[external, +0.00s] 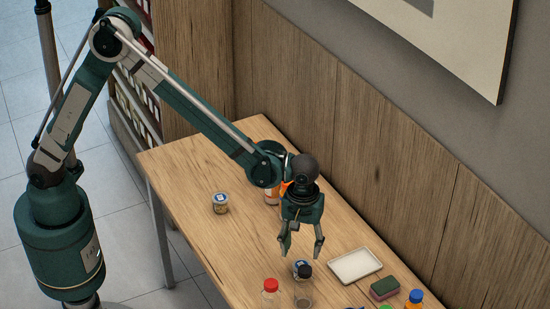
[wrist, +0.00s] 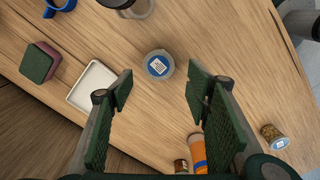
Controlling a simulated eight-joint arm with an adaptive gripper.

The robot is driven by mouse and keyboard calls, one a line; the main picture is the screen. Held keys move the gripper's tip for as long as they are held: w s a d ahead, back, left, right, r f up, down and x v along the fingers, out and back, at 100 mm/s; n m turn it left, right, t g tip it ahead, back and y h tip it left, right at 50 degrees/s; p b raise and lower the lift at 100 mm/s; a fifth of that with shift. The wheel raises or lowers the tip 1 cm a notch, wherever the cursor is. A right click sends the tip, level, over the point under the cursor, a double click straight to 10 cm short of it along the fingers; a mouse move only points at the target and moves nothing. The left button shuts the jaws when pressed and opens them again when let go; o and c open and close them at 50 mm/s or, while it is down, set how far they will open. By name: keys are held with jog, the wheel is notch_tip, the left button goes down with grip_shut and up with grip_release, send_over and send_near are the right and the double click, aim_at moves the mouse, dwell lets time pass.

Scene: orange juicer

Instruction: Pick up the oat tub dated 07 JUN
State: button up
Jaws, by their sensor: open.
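A small round tub with a blue and white lid label (wrist: 158,64) stands upright ahead of my fingers in the wrist view. In the external view this tub (external: 299,266) is just below my gripper, partly hidden by a dark-capped jar. A second tub (external: 220,203) with a blue and white lid stands apart at the left; it seems to be the tub at right in the wrist view (wrist: 273,137). No date is readable on either. My gripper (external: 301,249) is open and empty, pointing down above the table, with its fingertips (wrist: 158,90) apart.
A white tray (external: 355,265) and a sponge (external: 384,288) lie right of the nearer tub. The dark-capped jar (external: 304,291) and a red-capped bottle (external: 270,289) stand in front. An orange bottle (wrist: 197,153) stands beside a small jar (wrist: 181,166).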

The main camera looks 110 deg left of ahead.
aim_at(301, 264)
jog(key=shift+w+a+f, duration=0.1)
jog(key=shift+w+f, duration=0.05)
jog(key=shift+f, duration=0.15)
jog(key=shift+f, duration=1.3)
jog(key=shift+f, duration=0.1)
jog(key=shift+d+f+b, duration=0.2)
jog(key=shift+f+b, duration=0.65)
jog(key=shift+f, duration=1.65)
jog(key=c, duration=0.9)
